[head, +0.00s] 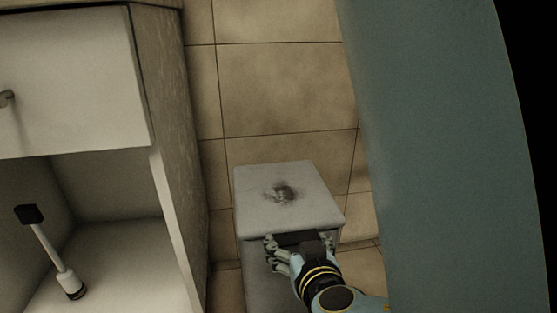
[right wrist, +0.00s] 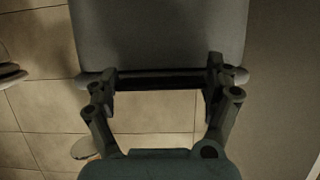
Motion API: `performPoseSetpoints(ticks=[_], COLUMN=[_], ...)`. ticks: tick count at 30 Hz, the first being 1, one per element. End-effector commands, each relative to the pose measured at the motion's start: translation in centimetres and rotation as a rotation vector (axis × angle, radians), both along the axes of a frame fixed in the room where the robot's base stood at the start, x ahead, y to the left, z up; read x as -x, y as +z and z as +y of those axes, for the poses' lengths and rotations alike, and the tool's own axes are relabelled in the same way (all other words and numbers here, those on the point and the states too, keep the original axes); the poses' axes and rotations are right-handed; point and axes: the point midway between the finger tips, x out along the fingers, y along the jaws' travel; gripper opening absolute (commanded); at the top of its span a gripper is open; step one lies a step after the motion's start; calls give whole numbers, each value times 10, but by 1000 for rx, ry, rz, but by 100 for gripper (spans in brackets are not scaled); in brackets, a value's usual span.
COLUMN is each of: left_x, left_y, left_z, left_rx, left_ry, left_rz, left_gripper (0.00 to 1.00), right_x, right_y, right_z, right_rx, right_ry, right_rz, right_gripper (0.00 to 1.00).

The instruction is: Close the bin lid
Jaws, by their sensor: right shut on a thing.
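The grey bin (head: 258,285) stands on the tiled floor in the lower middle of the head view. Its pale grey lid (head: 290,212) has a dark smudge on top and looks down or nearly down over the bin. My right gripper (head: 299,241) is at the lid's near edge, shut on it. In the right wrist view, the lid (right wrist: 160,35) fills the upper middle, and the right gripper's fingers (right wrist: 161,82) are spread wide at its edge, with a dark strip between them. The bin's near side is partly hidden by my right arm. My left gripper is not in view.
A white cabinet (head: 70,85) with an open lower shelf stands at the left. A white-handled tool with a black head (head: 48,250) is in it. A large blue-green surface (head: 440,150) rises close at the right. Tiled floor (head: 280,85) is clear behind the bin.

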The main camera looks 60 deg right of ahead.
Motion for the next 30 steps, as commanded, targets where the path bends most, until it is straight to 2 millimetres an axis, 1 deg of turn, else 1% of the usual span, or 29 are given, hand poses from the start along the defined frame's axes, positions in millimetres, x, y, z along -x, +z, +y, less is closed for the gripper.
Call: performPoseSetpoints(ticks=[3,4,6,7,14,17,20,27,30], left_x=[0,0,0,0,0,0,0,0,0], left_y=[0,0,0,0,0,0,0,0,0], left_z=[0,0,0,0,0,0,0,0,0], left_rx=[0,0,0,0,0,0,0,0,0], left_ry=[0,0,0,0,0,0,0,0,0], left_rz=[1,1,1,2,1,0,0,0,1], left_gripper=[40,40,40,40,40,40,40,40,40], right_x=[0,0,0,0,0,0,0,-1,-1], right_y=[0,0,0,0,0,6,19,69,85], right_z=[0,0,0,0,0,0,0,0,0], right_rx=[0,0,0,0,1,2,1,1,1], right_ry=[0,0,0,0,0,0,1,1,1], right_rz=[0,0,0,0,-1,-1,-2,-4,-2], right_gripper=[27,89,98,100,100,100,100,100,100])
